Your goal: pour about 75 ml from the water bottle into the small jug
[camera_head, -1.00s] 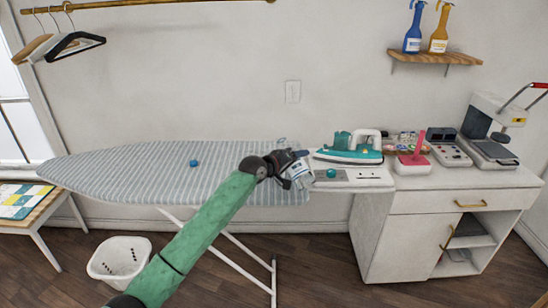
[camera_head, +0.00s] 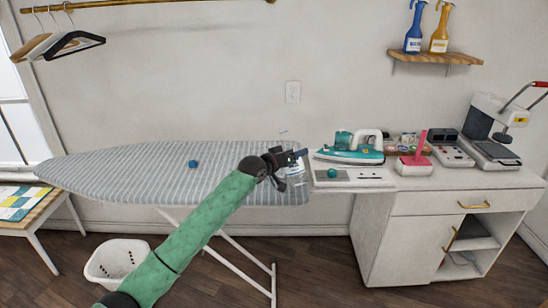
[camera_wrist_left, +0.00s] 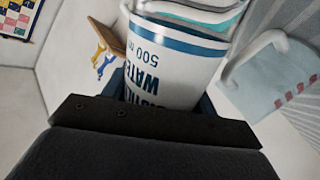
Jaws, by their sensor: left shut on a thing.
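The water bottle (camera_wrist_left: 175,62) fills the middle of the left wrist view, with a white label, dark blue lettering and a clear section beyond its blue band. My left gripper (camera_head: 293,157) is shut on it above the right end of the ironing board. The label's lettering is upside down in the wrist view. The small jug (camera_wrist_left: 270,80), pale with a white handle and red marks, stands beside the bottle in that view, on the striped cover. The bottle's mouth and the water level in the jug are hidden. My right gripper is not in view.
The striped ironing board (camera_head: 130,176) has a small blue ball-like thing (camera_head: 193,164) on it. To the right, a teal iron (camera_head: 350,152) and a pink-handled item (camera_head: 415,164) stand on the white cabinet (camera_head: 400,225). The board's left part is mostly clear.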

